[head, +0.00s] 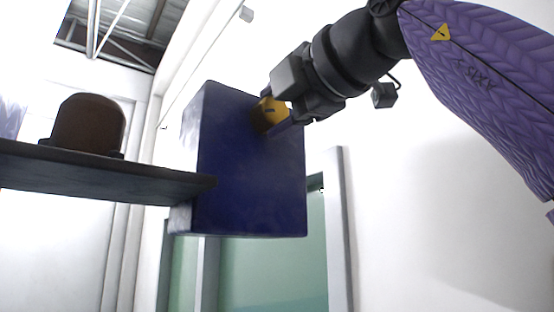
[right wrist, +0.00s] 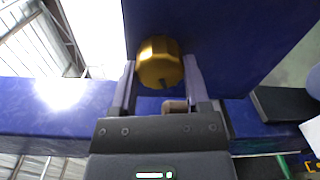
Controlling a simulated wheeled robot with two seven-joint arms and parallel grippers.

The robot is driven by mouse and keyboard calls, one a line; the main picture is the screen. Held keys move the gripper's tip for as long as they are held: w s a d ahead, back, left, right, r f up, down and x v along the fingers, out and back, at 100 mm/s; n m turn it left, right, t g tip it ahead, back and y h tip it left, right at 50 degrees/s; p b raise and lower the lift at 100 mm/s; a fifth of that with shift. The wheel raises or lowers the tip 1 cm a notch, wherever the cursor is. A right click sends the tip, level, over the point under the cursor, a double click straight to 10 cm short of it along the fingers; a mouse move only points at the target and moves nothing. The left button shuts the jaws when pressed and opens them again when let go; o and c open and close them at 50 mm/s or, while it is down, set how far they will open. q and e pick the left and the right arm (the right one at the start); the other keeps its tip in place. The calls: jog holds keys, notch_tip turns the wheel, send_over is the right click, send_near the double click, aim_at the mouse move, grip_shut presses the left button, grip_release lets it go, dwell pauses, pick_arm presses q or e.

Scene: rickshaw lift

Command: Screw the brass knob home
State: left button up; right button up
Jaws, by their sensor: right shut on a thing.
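The brass knob (head: 270,114) sits at the upper right part of the front face of a dark blue box (head: 250,190). In the right wrist view the knob (right wrist: 160,62) is a faceted gold piece against the blue surface, with a small dark mark on its lower edge. My right gripper (head: 275,118) reaches in from the upper right and is shut on the knob, one finger on each side of it. The fingertips also show in the right wrist view (right wrist: 160,70). The knob's base is hidden, so its depth cannot be told. My left gripper is not in view.
A dark shelf (head: 100,178) runs in from the left to the blue box. A brown rounded object (head: 88,125) stands on it. A greenish glazed door (head: 270,265) is behind and below the box. The space right of the box is clear.

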jog(key=m, duration=0.5)
jog(key=shift+f+m+g, duration=0.1)
jog(key=shift+m+g, duration=0.2)
jog(key=shift+m, duration=2.1)
jog(key=shift+w, duration=0.1)
jog(key=o, duration=1.3)
jog(key=shift+d, duration=0.1)
jog(key=shift+y, duration=0.3)
jog(key=b+v, duration=0.3)
jog(key=v, duration=0.7)
jog(key=shift+b, duration=0.4)
